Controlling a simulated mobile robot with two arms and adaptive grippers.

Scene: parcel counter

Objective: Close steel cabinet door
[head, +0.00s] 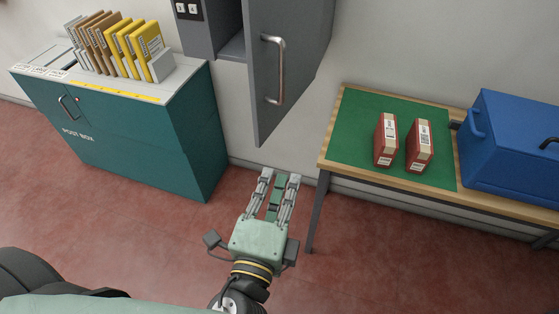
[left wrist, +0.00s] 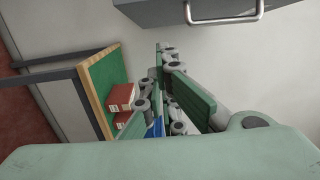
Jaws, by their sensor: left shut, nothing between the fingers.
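The grey steel cabinet (head: 198,30) hangs on the wall at the top of the head view. Its door (head: 263,95) stands open, swung out toward me, with a strip of the inside showing to its left. A metal bar handle (head: 281,70) is on the door face. My left gripper (head: 281,176) is shut and empty, below the door and apart from it in the head view. In the left wrist view, the door (left wrist: 160,12) and its handle (left wrist: 225,18) show at the top, beyond the gripper fingers (left wrist: 163,50). My right gripper is not in view.
A teal post box (head: 120,135) with several parcels on top stands at left. At right, a table with a green mat (head: 365,115) holds two red boxes (head: 386,140) (head: 420,145) and a blue case (head: 510,140). Red floor lies open between them.

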